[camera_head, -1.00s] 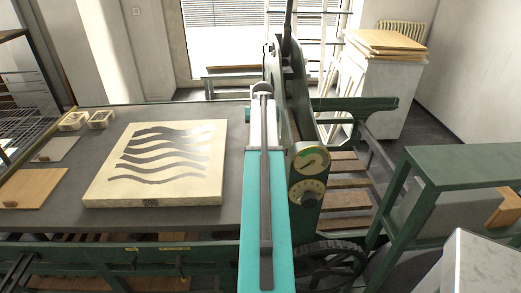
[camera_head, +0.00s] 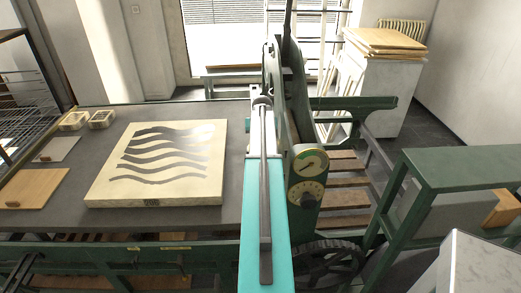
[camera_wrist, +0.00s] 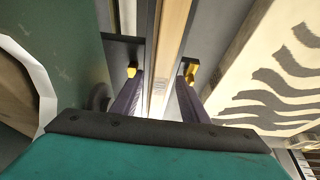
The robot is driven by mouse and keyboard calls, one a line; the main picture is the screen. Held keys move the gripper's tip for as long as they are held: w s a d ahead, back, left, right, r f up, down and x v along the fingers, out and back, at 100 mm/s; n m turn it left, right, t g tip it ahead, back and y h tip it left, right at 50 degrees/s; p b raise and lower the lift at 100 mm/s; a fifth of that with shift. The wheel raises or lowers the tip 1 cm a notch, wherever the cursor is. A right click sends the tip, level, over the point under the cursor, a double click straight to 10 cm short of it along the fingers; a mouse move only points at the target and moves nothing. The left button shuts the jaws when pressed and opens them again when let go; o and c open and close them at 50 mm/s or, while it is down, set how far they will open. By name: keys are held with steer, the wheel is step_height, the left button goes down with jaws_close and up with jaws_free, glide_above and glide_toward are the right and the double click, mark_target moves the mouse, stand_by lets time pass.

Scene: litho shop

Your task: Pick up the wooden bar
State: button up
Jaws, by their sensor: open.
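The wooden bar (camera_wrist: 174,40) is a long, narrow, light tan strip. In the wrist view it runs from the top middle down between my fingers. My gripper (camera_wrist: 161,72) is open, with one dark finger with a yellow tip on each side of the bar. A gap shows between each fingertip and the bar. I cannot tell how far the bar is below the fingertips. In the head view my own teal arm covers the middle, and I cannot make out the bar or my fingertips there.
A pale stone slab with dark wavy stripes (camera_head: 160,162) lies on the grey press bed (camera_head: 100,220), left of my arm; it also shows at right in the wrist view (camera_wrist: 265,75). A green press frame with a dial (camera_head: 309,163) stands close on the right.

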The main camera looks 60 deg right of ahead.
stand_by(0.3)
jaws_close()
steer(key=shift+w+r, duration=0.1)
steer(key=shift+r, duration=0.1)
step_height(320, 180, up, 18)
steer(key=b, duration=0.4)
stand_by(0.6)
steer(key=shift+f, duration=0.1)
stand_by(0.5)
